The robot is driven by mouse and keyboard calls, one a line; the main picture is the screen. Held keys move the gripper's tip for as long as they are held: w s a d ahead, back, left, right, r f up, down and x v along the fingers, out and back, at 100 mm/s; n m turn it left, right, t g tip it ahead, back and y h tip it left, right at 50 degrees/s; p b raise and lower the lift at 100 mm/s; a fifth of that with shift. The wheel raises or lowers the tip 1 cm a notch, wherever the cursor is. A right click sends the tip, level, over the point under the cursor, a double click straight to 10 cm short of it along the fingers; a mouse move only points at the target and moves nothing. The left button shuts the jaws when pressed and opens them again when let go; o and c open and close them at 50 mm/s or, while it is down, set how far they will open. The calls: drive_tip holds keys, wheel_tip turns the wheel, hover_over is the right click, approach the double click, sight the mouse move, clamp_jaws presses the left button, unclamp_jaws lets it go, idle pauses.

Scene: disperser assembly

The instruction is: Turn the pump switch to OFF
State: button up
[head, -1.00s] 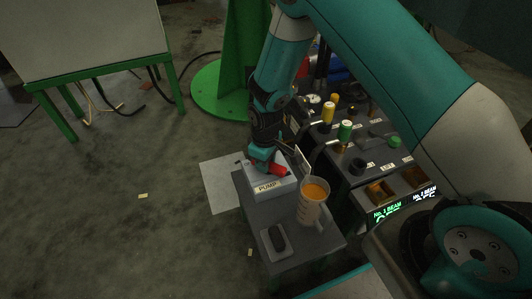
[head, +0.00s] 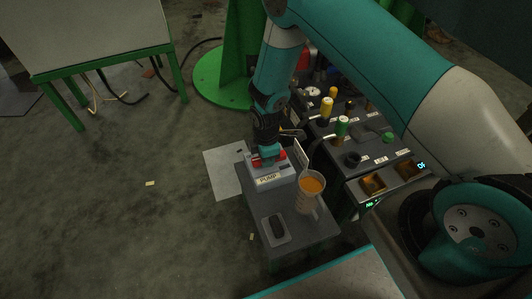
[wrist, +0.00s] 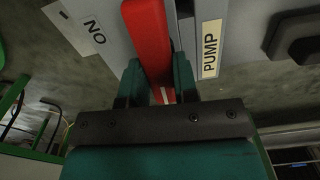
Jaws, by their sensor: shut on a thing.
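The pump box (head: 284,176) is a light grey block with a PUMP label, on the grey stand. The PUMP label (wrist: 210,48) is right of the handle. A label at left (wrist: 94,33) reads NO, which is ON upside down. I see no OFF label on the box.
A beaker of orange liquid (head: 310,190) stands close to the right of the pump box. A dark device (head: 277,226) lies on the stand's front. A control panel (head: 370,155) with coloured knobs is at right.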

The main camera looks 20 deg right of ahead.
drive_tip(key=shift+n, duration=0.5)
drive_tip(key=o, duration=0.9)
wheel_tip(320, 180, up, 18)
drive_tip(key=p, duration=0.5)
drive_tip(key=shift+f, duration=0.25)
